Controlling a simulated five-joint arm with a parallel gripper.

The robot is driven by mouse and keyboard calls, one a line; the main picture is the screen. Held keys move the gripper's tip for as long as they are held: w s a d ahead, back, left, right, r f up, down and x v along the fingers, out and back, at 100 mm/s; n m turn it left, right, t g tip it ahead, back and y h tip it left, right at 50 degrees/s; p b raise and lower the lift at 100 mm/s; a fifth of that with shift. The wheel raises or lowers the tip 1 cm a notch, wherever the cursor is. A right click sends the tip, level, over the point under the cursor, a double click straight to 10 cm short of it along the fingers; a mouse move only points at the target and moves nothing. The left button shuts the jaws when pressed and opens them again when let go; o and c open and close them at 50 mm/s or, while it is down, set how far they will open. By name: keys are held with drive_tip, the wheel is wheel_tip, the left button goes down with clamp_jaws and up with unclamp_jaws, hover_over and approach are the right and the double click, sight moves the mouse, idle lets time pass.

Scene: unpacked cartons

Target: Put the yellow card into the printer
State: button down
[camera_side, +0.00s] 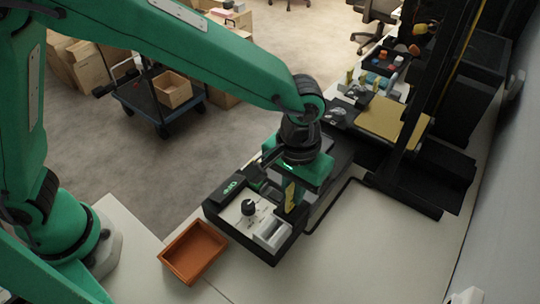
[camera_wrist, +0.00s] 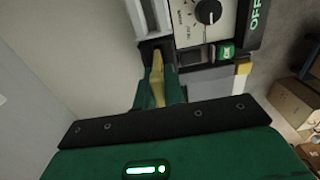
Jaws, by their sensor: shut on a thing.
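My gripper (camera_side: 291,204) is shut on the yellow card (camera_side: 290,194), which points down between the fingers. In the wrist view the card (camera_wrist: 157,68) is a narrow yellow strip between the green fingertips (camera_wrist: 159,84). Its far end is beside a dark gap at the edge of the machine; I cannot tell whether it enters it. The machine, apparently the printer (camera_side: 228,211), is a black box with a pale top panel, a black knob (camera_wrist: 208,12), a green button (camera_wrist: 226,51) and a lit OFF label (camera_wrist: 255,14). The gripper is above its right part.
An empty orange tray (camera_side: 194,251) stands left of the machine. A white compartment (camera_side: 271,233) is at the machine's front. A black cable (camera_side: 335,205) and a dark frame (camera_side: 405,190) stand to the right. The white table (camera_side: 370,255) is clear at front right.

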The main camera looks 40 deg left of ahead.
drive_tip(key=shift+f, duration=1.15)
drive_tip(key=c, duration=1.4)
unclamp_jaws()
drive_tip(key=shift+r, duration=3.9)
